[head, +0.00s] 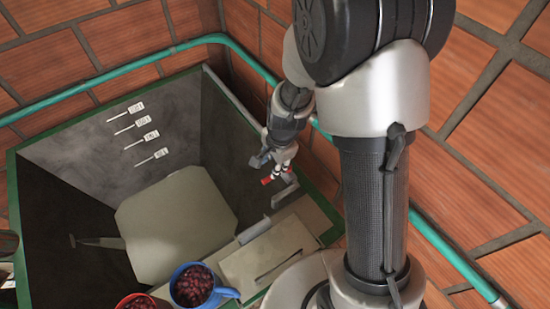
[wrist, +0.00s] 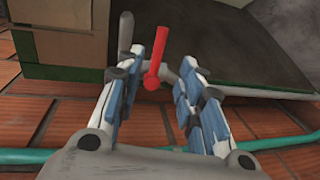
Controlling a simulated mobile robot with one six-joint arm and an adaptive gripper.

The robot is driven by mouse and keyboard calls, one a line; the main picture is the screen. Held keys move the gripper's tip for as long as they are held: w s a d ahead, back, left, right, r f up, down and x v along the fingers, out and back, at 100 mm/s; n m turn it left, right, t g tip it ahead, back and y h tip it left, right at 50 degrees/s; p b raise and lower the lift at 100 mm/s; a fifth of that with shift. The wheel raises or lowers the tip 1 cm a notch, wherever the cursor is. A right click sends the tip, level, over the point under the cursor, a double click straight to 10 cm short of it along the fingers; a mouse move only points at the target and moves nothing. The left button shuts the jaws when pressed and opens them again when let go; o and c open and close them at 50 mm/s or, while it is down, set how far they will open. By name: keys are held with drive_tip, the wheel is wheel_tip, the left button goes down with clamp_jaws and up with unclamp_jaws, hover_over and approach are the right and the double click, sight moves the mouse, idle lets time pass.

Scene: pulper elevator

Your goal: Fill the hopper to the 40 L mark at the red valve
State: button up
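The hopper (head: 17,200) is a deep, dark, green-rimmed tank on the left of the head view. Several white level marks with labels (head: 137,107) run down its back wall; their numbers are too small to read. A pale flat shape (head: 175,225) lies at its bottom; I cannot tell whether it is liquid. The red valve (head: 268,180) is at the hopper's right side; its red handle (wrist: 157,55) stands upright in the wrist view. My gripper (head: 278,162) is open at the valve. Its fingers (wrist: 174,65) are on either side of the handle, which is nearer the left finger.
A blue mug (head: 228,293) and a red mug (head: 128,299), both holding dark red cherries, stand at the hopper's front edge. Beside them is a beige ledge (head: 240,265). A green pipe (head: 75,92) runs along the brick walls. A grey pipe (wrist: 126,32) stands left of the handle.

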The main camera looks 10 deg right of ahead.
drive_tip(key=shift+s+d+r, duration=0.1)
drive_tip(key=shift+s+r, duration=0.05)
drive_tip(key=shift+r, duration=0.45)
drive_tip(key=shift+s+r, duration=0.1)
drive_tip(key=shift+r, duration=0.5)
drive_tip(key=shift+b, duration=0.55)
drive_tip(key=s+d+f+n+t+b, duration=0.1)
drive_tip(key=s+f+n+b, duration=0.2)
drive_tip(key=s+n+b, duration=0.4)
drive_tip(key=s+d+f+n+t+b, duration=0.1)
drive_tip(key=s+n+b, duration=0.5)
drive_tip(key=s+b, duration=0.7)
wheel_tip(320, 180, down, 3)
drive_tip(key=d+b, duration=0.1)
drive_tip(key=b, duration=0.7)
drive_tip(key=shift+s+r+n+t+h, duration=0.2)
drive_tip(key=shift+n+t+h, duration=0.1)
drive_tip(key=shift+n+h, duration=0.1)
